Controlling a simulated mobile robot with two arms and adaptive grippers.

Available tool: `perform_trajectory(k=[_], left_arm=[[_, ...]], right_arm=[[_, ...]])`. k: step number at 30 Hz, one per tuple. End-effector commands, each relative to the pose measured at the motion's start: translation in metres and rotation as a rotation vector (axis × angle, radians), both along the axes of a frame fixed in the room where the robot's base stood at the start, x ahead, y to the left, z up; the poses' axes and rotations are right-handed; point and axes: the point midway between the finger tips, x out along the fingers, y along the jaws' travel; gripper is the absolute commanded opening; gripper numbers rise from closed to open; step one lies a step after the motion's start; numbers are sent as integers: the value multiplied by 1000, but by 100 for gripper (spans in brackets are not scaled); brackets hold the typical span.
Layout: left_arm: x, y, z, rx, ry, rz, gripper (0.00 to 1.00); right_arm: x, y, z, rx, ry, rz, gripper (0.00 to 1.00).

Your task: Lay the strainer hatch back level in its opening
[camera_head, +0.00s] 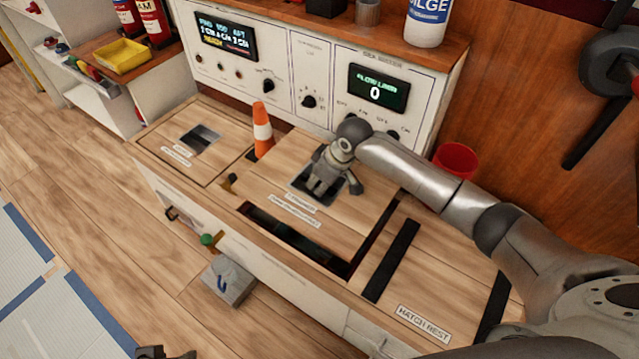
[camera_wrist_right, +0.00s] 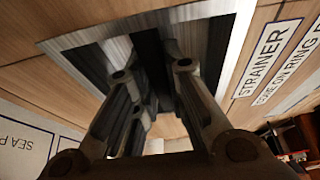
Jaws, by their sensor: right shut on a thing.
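The strainer hatch (camera_head: 342,222) is a wood-grain panel with white labels and a recessed metal grip. It lies over its opening (camera_head: 290,240), with a dark gap showing along the front edge and a dark line along the right. It looks raised or shifted off level; how it meets the back edge is hidden by my arm. My right gripper (camera_head: 322,180) is shut on the hatch's grip, its fingers inside the recess (camera_wrist_right: 150,60) in the wrist view, beside the STRAINER label (camera_wrist_right: 265,58). A dark shape (camera_head: 165,352) at the bottom edge may be my left gripper.
The hatch rest (camera_head: 440,275) with black strips lies to the right, bare. An orange cone (camera_head: 262,130) stands behind left, next to another hatch (camera_head: 165,135). A control panel (camera_head: 300,75) rises behind. A red cup (camera_head: 455,160) is behind my right arm. A grey block (camera_head: 228,280) sits in front, low down.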

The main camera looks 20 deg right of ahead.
Motion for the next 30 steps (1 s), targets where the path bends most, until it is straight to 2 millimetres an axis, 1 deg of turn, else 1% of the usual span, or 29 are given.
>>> perform_trajectory(k=[1, 8, 11, 15, 16, 18, 24, 30], left_arm=[[0, 0, 0, 0, 0, 0, 40], [1, 0, -1, 0, 3, 0, 40], [3, -1, -5, 0, 6, -1, 40], [8, -1, -15, 0, 16, -1, 40], [7, -1, -16, 0, 9, -1, 40], [5, -1, -12, -1, 4, -1, 40], [0, 0, -1, 0, -2, 0, 40], [0, 0, -9, 0, 0, 0, 40]], right_arm=[[2, 1, 4, 4, -8, 0, 0], [2, 1, 5, 3, -7, -1, 0], [2, 1, 6, 2, -6, -1, 0], [2, 1, 7, 0, -4, -1, 0], [1, 1, -2, 1, -2, 0, 0], [2, 1, -11, 0, -2, -2, 0], [2, 1, -30, 1, -4, -1, 0], [2, 1, -45, 2, -4, 0, 0]])
